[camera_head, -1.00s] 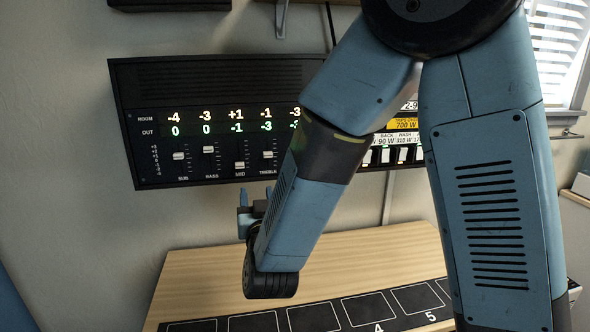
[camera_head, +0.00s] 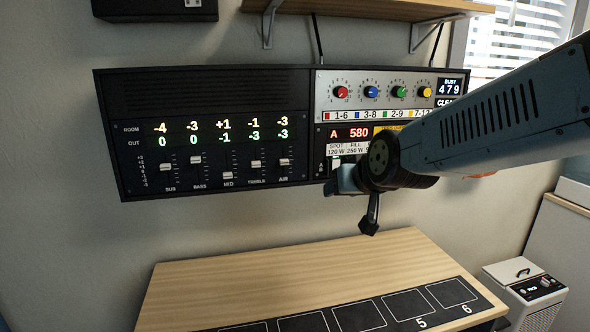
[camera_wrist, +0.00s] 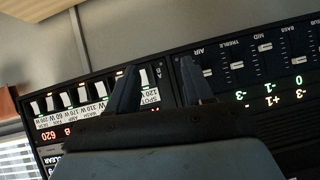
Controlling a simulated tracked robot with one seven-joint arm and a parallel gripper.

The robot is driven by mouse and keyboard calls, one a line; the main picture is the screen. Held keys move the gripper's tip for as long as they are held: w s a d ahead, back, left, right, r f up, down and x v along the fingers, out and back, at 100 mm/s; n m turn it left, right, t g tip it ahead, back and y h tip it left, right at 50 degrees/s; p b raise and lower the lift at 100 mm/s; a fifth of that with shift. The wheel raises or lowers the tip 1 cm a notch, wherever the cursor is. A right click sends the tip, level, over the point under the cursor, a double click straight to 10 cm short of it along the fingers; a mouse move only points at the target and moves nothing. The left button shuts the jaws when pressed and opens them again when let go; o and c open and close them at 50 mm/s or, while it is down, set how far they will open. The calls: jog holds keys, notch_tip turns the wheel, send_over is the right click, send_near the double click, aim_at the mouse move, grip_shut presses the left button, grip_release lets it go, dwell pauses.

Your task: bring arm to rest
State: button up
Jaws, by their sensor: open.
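My arm comes in from the right edge in the head view and reaches toward the wall panel. My gripper (camera_wrist: 158,88) shows in the wrist view with its two dark fingers apart and nothing between them. Behind the fingers is the panel, seen upside down, near the seam between its slider part and its switch part. In the head view the gripper is mostly hidden behind the dark wrist joint, in front of the lower middle of the panel. I cannot tell whether it touches the panel.
The black equalizer panel (camera_head: 215,95) has several sliders and lit numbers. Beside it is a lighting panel (camera_head: 390,80) with coloured knobs, partly covered by my arm. A wooden desk (camera_head: 270,275) with numbered black squares stands below. A shelf (camera_head: 370,8) is above; a white box (camera_head: 525,285) stands lower right.

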jog(key=s+d+m+g+h, duration=0.2)
jog(key=s+d+g+h, duration=0.1)
jog(key=s+d, duration=1)
jog(key=s+g, duration=0.1)
jog(key=s, duration=0.2)
jog(key=shift+d+r+g, duration=0.15)
jog(key=shift+r+g, duration=0.05)
jog(key=shift+g, duration=0.2)
